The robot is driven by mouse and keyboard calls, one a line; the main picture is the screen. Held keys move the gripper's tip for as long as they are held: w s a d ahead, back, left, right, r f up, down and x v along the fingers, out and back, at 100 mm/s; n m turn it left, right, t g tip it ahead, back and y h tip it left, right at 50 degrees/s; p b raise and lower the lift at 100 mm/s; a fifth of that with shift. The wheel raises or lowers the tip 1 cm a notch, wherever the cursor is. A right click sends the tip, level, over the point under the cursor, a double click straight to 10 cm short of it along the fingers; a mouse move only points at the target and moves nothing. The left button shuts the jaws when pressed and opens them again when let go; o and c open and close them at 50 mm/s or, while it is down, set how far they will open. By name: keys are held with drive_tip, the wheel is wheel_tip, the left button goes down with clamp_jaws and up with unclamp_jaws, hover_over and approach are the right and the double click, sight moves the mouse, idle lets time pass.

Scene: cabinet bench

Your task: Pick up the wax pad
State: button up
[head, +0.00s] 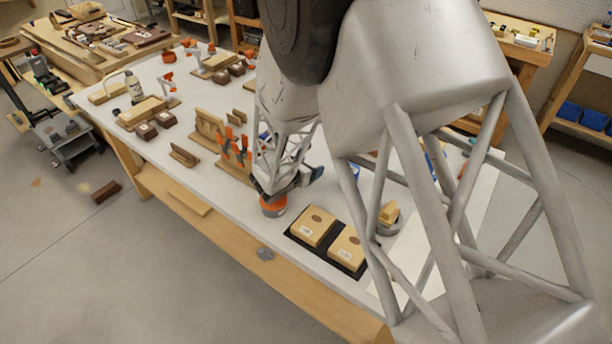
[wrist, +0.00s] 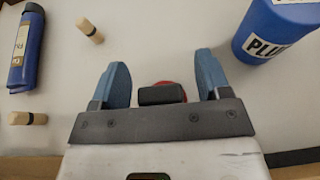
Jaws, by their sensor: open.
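My gripper (wrist: 163,78) shows in the wrist view with its two blue fingers spread apart. A dark block (wrist: 161,94) with a red rounded edge (wrist: 166,83) behind it shows between the fingers; I cannot tell whether either is the wax pad. In the head view my gripper (head: 293,184) is low over the bench, beside a round grey tin with an orange top (head: 273,206). A yellow block (head: 389,212) sits on a round grey dish right of the black tray. No object is clearly recognisable as the wax pad, and my arm hides part of the bench.
A black tray (head: 329,262) holding two tan boxes (head: 312,227) lies near the front edge. Wooden stands with orange clamps (head: 229,146) stand left of my gripper. The wrist view shows a blue labelled cylinder (wrist: 272,32), a blue tool (wrist: 27,50) and wooden dowels (wrist: 90,31).

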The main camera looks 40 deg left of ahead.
drive_tip(key=shift+w, duration=0.15)
idle(0.4)
drive_tip(key=c, duration=1)
wheel_tip(320, 180, up, 10)
idle(0.4)
idle(0.4)
